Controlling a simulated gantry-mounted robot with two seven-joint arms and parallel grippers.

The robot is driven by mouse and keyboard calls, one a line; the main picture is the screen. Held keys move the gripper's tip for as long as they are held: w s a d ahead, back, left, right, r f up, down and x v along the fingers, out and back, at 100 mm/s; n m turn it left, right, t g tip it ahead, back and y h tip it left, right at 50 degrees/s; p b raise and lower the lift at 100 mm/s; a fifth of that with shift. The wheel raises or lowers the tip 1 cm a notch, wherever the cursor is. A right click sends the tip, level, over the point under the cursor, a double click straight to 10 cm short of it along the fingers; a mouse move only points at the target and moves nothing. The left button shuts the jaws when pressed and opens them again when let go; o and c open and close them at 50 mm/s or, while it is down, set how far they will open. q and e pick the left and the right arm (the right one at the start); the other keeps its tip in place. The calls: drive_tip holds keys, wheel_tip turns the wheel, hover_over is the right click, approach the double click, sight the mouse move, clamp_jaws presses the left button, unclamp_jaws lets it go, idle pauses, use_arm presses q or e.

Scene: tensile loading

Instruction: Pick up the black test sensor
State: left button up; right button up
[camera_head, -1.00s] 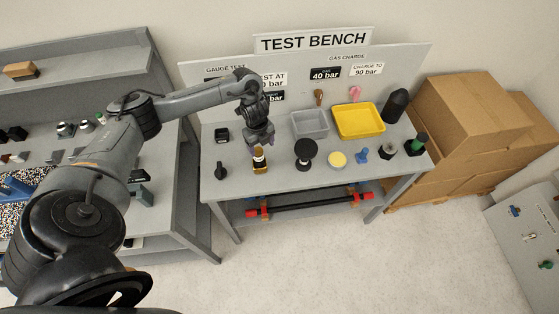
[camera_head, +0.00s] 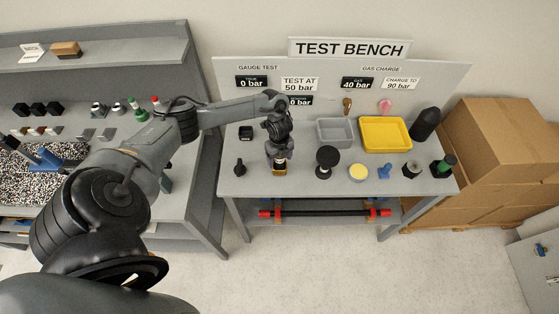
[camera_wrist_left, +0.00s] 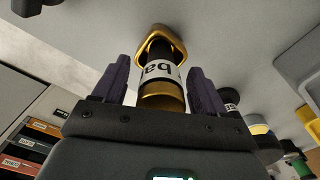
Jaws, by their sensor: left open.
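My left gripper (camera_head: 279,157) is over the test bench, pointing down at a small upright cylinder (camera_head: 279,170) with a gold foot, near the bench's front. In the left wrist view this cylinder (camera_wrist_left: 161,72) has gold ends, a dark band and a white label with "ba" legible. It stands between the two open purple-grey fingers (camera_wrist_left: 158,90), with a visible gap on each side. I cannot tell whether it is the black test sensor. A small black knobbed object (camera_head: 239,168) stands just left of it. My right gripper is not in view.
The test bench also holds a black spool-like piece (camera_head: 326,163), a yellow disc (camera_head: 358,173), a blue piece (camera_head: 384,172), a grey tray (camera_head: 319,133) and a yellow tray (camera_head: 363,136). A small black box (camera_head: 246,133) is behind left. Cardboard boxes (camera_head: 490,140) stand at right.

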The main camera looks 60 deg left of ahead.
use_arm(q)
drive_tip(key=shift+f, duration=0.75)
clamp_jaws()
drive_tip(key=shift+r, duration=0.15)
